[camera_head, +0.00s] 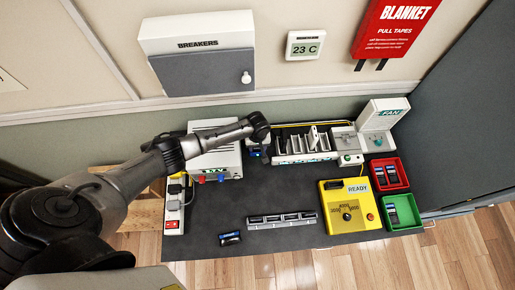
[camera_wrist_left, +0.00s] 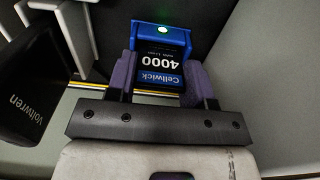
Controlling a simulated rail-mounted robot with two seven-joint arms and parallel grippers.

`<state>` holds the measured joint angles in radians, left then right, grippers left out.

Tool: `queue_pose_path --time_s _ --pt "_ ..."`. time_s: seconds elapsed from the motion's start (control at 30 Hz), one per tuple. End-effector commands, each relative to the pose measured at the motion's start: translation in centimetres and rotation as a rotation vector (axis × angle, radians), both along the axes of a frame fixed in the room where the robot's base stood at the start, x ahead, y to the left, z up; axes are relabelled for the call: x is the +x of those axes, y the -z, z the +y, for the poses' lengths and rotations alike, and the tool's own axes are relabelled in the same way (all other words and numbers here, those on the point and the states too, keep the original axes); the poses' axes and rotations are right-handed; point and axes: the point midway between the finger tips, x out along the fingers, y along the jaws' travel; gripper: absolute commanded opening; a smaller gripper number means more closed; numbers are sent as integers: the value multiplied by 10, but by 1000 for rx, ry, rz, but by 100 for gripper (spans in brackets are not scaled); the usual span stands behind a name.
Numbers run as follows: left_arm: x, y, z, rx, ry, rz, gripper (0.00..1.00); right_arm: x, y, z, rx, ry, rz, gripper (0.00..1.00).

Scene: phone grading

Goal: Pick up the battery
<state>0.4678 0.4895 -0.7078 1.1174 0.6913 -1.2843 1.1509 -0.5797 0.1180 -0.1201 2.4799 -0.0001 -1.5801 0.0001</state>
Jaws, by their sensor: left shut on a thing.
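My left gripper (camera_head: 258,148) is over the back of the dark worktop, between the white box unit and the rack. In the left wrist view, its two purple fingers (camera_wrist_left: 160,82) are shut on the sides of a battery (camera_wrist_left: 164,72), dark with a blue label reading "Cellwick 4000". The battery's far end meets a blue part (camera_wrist_left: 165,35) with a lit green light. I cannot tell whether the battery is still seated there. In the head view the arm mostly hides this spot. My right gripper is not in view.
A white rack (camera_head: 303,157) stands right of the gripper; a white unit (camera_head: 215,165) with knobs stands left. A black "Voltwren" block (camera_wrist_left: 30,110) is close to the left finger. A yellow tester (camera_head: 335,225), red tray (camera_head: 405,178) and green tray (camera_head: 413,222) stand right.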

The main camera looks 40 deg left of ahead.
Motion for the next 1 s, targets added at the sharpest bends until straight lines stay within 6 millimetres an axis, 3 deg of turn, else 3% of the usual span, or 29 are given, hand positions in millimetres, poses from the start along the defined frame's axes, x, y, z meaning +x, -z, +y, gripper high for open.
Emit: queue_pose_path --time_s 0.2,0.57,0.87,1.0 --pt "0 0 0 0 0 0 24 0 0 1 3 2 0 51" --pt "0 -6 0 -1 0 -1 24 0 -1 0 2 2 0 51" --pt "1 -44 0 -1 1 -3 24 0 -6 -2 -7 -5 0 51" --pt "4 -56 -27 -3 3 -2 24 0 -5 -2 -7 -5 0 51"
